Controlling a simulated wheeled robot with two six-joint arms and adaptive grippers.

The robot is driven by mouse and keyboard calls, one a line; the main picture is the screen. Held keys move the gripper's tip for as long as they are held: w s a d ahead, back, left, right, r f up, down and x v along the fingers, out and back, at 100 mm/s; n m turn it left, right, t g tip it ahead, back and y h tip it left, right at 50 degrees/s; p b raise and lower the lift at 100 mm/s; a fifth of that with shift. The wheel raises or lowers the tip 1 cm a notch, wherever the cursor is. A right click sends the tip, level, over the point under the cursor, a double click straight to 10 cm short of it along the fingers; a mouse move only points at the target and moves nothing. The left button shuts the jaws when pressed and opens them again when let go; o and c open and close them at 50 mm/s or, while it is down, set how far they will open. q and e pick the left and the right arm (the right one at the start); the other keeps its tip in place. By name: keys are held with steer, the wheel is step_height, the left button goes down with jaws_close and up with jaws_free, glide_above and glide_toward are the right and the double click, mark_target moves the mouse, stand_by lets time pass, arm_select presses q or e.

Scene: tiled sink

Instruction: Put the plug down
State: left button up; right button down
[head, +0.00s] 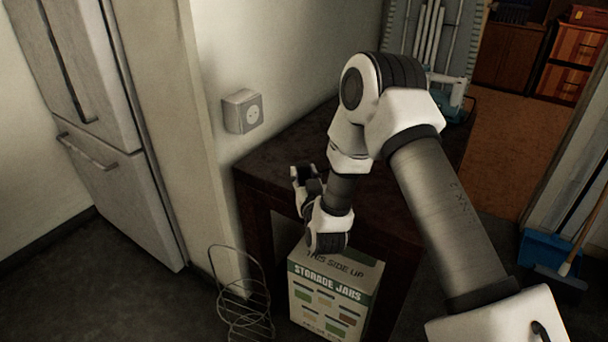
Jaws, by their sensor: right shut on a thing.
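My right gripper (300,174) is over the near left part of a dark brown tabletop (275,155), its arm coming in from the right. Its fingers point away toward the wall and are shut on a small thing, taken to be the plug. The plug is too small and dark to make out apart from the fingers. A white wall socket (242,111) is up and to the left of the gripper, apart from it, with nothing plugged into its face. My left gripper is not in view.
A storage jars box (330,297) stands below the wrist, in front of the table. A wire rack (240,300) stands left of it. A fridge (110,130) is at the left. A blue dustpan (550,255) lies at the right. The tabletop left of the gripper looks clear.

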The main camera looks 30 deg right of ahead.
steer(key=shift+s+f, duration=0.1)
steer(key=shift+f, duration=0.15)
